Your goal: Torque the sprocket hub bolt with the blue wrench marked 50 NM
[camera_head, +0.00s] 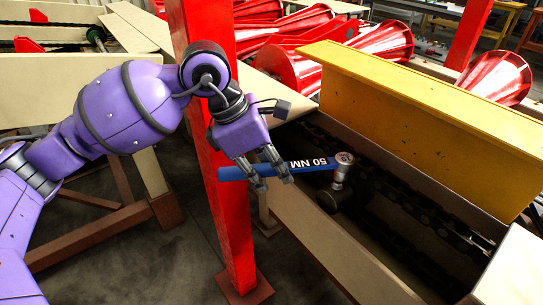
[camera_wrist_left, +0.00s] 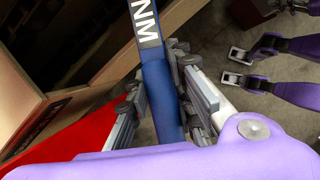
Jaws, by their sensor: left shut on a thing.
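The blue wrench marked 50 NM (camera_head: 307,164) lies roughly level across the chain channel, its metal head (camera_head: 344,158) at the right end. A silver socket (camera_head: 338,178) points down from the head to a dark round hub (camera_head: 347,198). Whether the socket sits on the bolt I cannot tell; the bolt is hidden. My left gripper (camera_head: 271,181) is shut on the wrench handle, left of the lettering. In the left wrist view the fingers (camera_wrist_left: 160,88) stand on both sides of the blue handle (camera_wrist_left: 158,90).
A red post (camera_head: 222,220) stands close beside my left forearm. A yellow beam (camera_head: 430,115) runs behind the dark chain channel (camera_head: 430,218), with a cream rail (camera_head: 330,245) in front. Red cone rollers (camera_head: 385,42) lie behind.

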